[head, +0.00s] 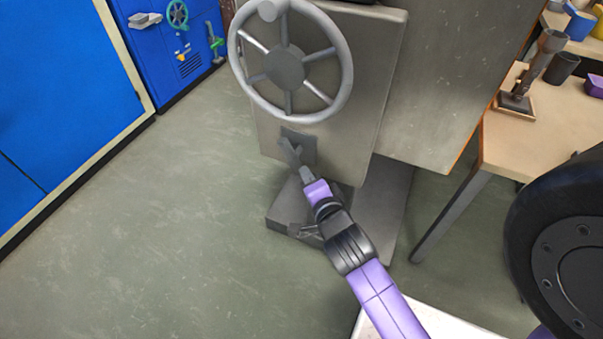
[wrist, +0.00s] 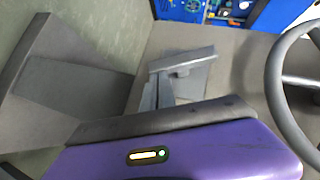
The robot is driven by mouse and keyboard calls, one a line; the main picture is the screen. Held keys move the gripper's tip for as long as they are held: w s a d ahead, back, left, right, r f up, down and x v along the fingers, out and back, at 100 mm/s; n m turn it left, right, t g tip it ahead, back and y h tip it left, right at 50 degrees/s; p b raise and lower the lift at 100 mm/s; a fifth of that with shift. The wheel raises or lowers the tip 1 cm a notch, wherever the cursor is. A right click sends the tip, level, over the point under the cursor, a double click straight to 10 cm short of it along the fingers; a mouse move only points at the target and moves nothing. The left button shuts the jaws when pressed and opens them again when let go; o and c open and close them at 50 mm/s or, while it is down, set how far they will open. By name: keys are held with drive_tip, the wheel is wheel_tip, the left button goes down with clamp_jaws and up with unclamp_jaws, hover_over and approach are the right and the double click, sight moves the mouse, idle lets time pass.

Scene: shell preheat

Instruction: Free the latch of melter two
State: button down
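The melter's grey door panel (head: 375,75) stands upright with a large spoked handwheel (head: 285,68) on its upper part. Low on the panel is a grey square plate (head: 308,146) with a latch lever (head: 289,152) slanting down to the right. The lever also shows as a grey bar in the wrist view (wrist: 185,59). My gripper (head: 305,181) is at the lower end of the lever, in front of the panel. I cannot tell whether it touches or grips the lever.
A dark grey base block (head: 280,220) sits on the floor below the panel. A wooden table (head: 505,145) with tools and cups stands at the right. A blue cabinet (head: 165,55) with small valves is at the back left. The green floor at the left is clear.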

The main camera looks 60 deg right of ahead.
drive_tip(key=f+m+t+b, duration=0.1)
drive_tip(key=b, duration=0.2)
drive_tip(key=w+f+m+t+h+b, duration=0.1)
drive_tip(key=b, duration=0.2)
drive_tip(key=shift+w+t+b, duration=0.1)
drive_tip(key=shift+t+b, duration=0.2)
drive_tip(key=shift+b, duration=0.05)
drive_tip(key=shift+w+f, duration=0.15)
idle(0.3)
